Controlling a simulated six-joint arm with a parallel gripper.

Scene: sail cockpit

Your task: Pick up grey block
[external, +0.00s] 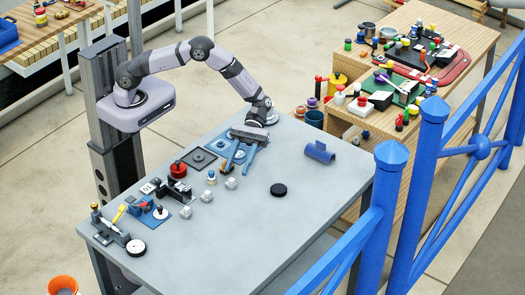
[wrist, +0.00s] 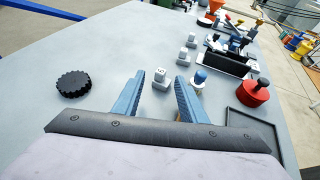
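Several small light grey blocks stand in a loose diagonal row on the grey table. The nearest grey block (wrist: 160,79) appears between my fingertips in the wrist view, with clear space on both sides. Another grey block (wrist: 183,57) and one more (wrist: 192,40) stand farther off. In the external view, grey blocks also show at the row's middle (external: 207,196) and lower end (external: 186,212). My gripper (external: 237,166) is open and empty, its two blue fingers spread and pointing down toward the near end of the row. I cannot tell the exact fingertip height.
A small blue-capped bottle (wrist: 200,78) stands just beside the right finger in the wrist view. A red round knob (external: 178,169), a black open holder (external: 175,191) and dark square trays lie nearby. A black knurled disc (external: 278,190) and blue half-pipe (external: 320,152) sit apart on clear table.

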